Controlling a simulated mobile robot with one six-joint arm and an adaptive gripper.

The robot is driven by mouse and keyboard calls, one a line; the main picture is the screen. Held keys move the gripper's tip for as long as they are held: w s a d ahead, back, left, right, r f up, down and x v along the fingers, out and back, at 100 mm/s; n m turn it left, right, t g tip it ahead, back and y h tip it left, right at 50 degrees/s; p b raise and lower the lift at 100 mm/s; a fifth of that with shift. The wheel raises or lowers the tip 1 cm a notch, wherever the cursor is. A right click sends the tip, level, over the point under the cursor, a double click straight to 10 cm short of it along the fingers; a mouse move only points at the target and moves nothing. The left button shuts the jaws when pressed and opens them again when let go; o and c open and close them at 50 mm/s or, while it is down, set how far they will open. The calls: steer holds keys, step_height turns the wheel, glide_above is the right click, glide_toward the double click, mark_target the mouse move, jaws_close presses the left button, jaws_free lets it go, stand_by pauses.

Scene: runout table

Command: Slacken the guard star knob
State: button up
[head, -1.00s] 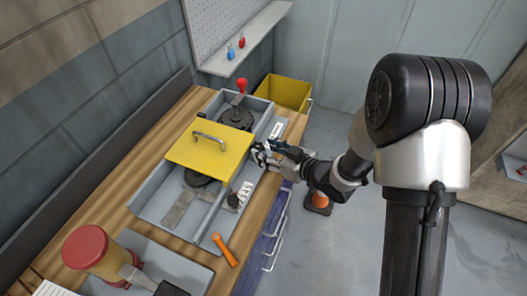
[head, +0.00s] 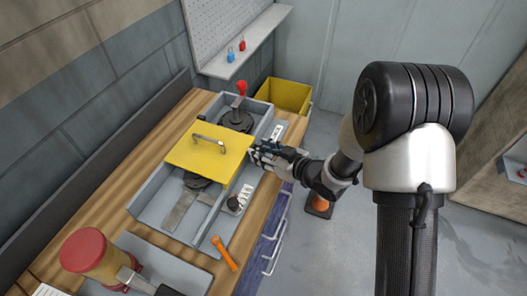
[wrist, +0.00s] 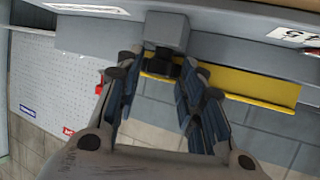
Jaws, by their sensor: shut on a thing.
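The yellow guard (head: 209,153), a flat cover with a metal handle (head: 209,140), lies over the grey trough of the runout table. It also shows as a yellow band in the wrist view (wrist: 250,86). The dark star knob (wrist: 161,66) sits below a grey block (wrist: 166,30) at the guard's edge. My gripper (head: 256,155) is at the guard's right edge, its fingers to either side of the knob and shut on it (wrist: 163,72). In the head view my fingers hide the knob, and its lobes are too dark to make out.
A red-topped lever (head: 241,88) stands behind the guard. A small black knob (head: 233,202) and an orange-handled tool (head: 223,252) lie nearer. A yellow bin (head: 284,94) stands at the back.

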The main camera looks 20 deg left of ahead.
steer(key=shift+w+n+g+p, duration=0.1)
steer(key=shift+n+g+p, duration=0.2)
steer(key=shift+c, duration=0.2)
steer(key=shift+w+d+r+n+g+y+p, duration=0.1)
steer(key=shift+n+g+y+p, duration=0.15)
steer(key=shift+n+g+p, duration=0.25)
steer(key=shift+w+d+n+g+y+p, duration=0.1)
steer(key=shift+n+g+y+p, duration=0.15)
steer(key=shift+n+g+p, duration=0.2)
steer(key=n+g+p, duration=0.1)
steer(key=n+g, duration=0.1)
steer(key=shift+w+g+y+p, duration=0.3)
steer(key=shift+g+p, duration=0.05)
steer(key=n+g, duration=0.3)
steer(key=shift+w+g, duration=0.3)
steer(key=shift+w+a+n+g+h, duration=0.15)
steer(key=shift+n+g+h, duration=0.25)
steer(key=shift+n+g, duration=0.55)
steer(key=shift+b, duration=0.3)
steer(key=o, duration=0.8)
